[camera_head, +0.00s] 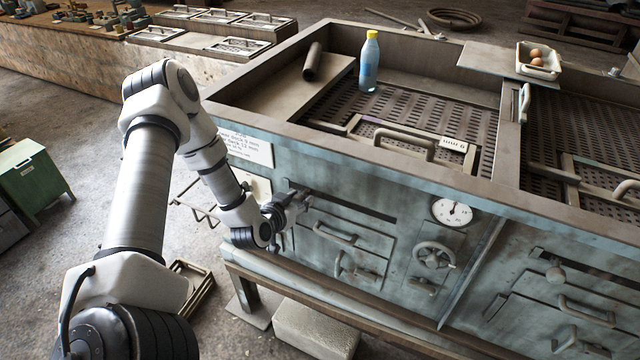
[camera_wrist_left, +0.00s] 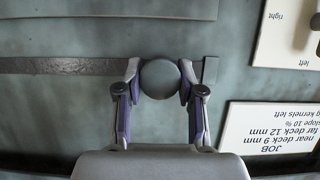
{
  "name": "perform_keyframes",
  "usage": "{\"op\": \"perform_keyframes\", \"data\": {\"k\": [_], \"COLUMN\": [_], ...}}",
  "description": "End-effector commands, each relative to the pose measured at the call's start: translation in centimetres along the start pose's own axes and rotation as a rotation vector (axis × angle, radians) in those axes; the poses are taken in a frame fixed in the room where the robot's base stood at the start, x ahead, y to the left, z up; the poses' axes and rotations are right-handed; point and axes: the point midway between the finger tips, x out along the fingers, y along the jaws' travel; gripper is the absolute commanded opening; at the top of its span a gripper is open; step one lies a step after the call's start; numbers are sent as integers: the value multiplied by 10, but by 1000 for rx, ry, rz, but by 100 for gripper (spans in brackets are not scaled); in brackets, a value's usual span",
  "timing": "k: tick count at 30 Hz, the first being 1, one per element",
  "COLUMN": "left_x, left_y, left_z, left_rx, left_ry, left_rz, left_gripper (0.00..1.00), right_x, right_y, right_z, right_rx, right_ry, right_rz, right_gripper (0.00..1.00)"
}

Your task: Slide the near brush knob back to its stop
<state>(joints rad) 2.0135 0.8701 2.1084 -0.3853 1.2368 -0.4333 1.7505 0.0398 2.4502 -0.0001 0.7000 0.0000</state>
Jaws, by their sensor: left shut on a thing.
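A round dark knob (camera_wrist_left: 160,79) sits on a slot (camera_wrist_left: 65,66) in the machine's grey-green front panel. My left gripper (camera_wrist_left: 160,88) is shut on this knob, with one finger on each side of it. In the head view my left gripper (camera_head: 291,199) is at the panel's left part, at the left end of a dark slot (camera_head: 350,207); there the knob is mostly hidden by the gripper. My right gripper is not in view.
Drawer handles (camera_head: 334,233), a handwheel (camera_head: 434,256) and a gauge (camera_head: 452,212) are on the front panel. A job card (camera_wrist_left: 272,128) is beside the knob. A bottle (camera_head: 370,62) stands on top of the machine. A pale block (camera_head: 315,328) lies on the floor below.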

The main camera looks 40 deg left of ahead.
Motion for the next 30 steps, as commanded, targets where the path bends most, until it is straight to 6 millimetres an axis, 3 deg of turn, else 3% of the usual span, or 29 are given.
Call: {"op": "perform_keyframes", "data": {"k": [1,6,18,19,21,30], "left_x": [-2,-1,1,1,1,0], "left_y": [-9,-26,-30,-31,-30,-29], "left_z": [-4,-1,0,0,0,0], "left_rx": [-1,1,0,0,0,0], "left_ry": [-3,-2,2,2,2,0], "left_rz": [-4,-1,-3,-3,-2,0], "left_gripper": [0,0,0,45,63,63], "right_x": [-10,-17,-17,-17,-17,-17], "right_y": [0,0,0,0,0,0], "right_z": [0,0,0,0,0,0], "right_rx": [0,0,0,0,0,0], "right_ry": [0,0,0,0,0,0], "right_rz": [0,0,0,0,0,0], "right_gripper": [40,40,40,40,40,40]}}
